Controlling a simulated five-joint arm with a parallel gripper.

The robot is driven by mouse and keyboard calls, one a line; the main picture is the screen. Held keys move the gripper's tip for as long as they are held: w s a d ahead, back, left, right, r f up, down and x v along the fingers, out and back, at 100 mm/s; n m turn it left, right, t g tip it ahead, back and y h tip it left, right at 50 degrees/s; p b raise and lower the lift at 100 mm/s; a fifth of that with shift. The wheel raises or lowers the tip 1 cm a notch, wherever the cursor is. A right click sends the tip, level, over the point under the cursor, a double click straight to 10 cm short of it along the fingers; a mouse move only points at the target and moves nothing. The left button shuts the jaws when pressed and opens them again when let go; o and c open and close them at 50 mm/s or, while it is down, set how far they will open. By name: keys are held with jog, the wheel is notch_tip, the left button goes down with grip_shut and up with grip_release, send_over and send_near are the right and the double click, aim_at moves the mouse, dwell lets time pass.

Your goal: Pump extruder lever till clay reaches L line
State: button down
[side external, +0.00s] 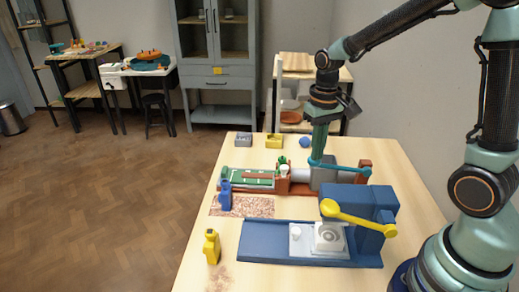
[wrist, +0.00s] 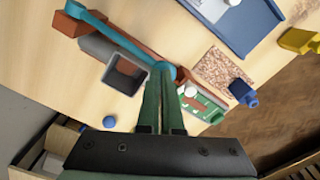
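The extruder has a reddish-brown base (side external: 300,187), a grey block (side external: 323,177) and a teal lever (side external: 342,168); the lever also shows in the wrist view (wrist: 115,36). A green board (side external: 240,180) with white lines lies at its left end. In the wrist view the board (wrist: 207,110) bears a brown strip, perhaps clay; its letters are too small to read. My gripper (side external: 317,153) points down at the lever's left end. In the wrist view its green fingers stand close together at the lever's rounded end, hiding the contact.
A blue press (side external: 357,203) with a yellow lever (side external: 355,218) stands in front. A blue bottle (side external: 225,195) and a yellow bottle (side external: 212,247) stand on the left.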

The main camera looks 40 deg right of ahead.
aim_at(315, 166)
jog(key=shift+f, duration=2.7)
jog(key=shift+r, duration=4.9)
jog(key=shift+r, duration=0.1)
notch_tip(315, 166, up, 5)
jog(key=shift+f, duration=0.1)
